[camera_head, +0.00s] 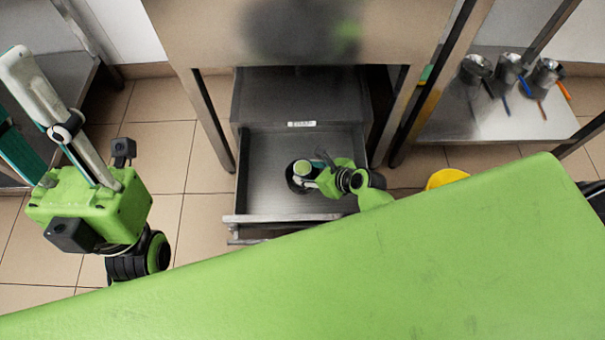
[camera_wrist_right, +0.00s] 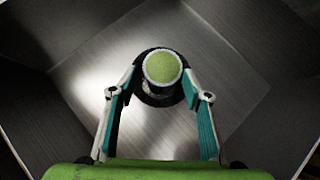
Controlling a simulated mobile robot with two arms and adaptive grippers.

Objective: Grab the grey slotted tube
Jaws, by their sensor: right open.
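My right gripper (camera_wrist_right: 159,85) is open in the right wrist view, its two teal-lined fingers pointing down into a metal drawer (camera_wrist_right: 215,70). Between the fingertips is an upright round thing (camera_wrist_right: 162,67) with a green top, a pale grey rim and a dark lower part. I cannot see slots, so I cannot tell if it is the grey slotted tube. In the head view my right gripper (camera_head: 318,178) is inside the open drawer (camera_head: 262,180), small and partly hidden by its own arm. My left gripper (camera_head: 25,115) is at the far left, its fingers apart and empty.
The drawer is pulled out beneath a steel table (camera_head: 210,40). A steel shelf (camera_head: 490,118) at the right holds several metal cups with coloured-handled tools. A yellow round thing (camera_head: 445,178) shows beside the drawer. Tiled floor (camera_head: 160,150) is clear at the left.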

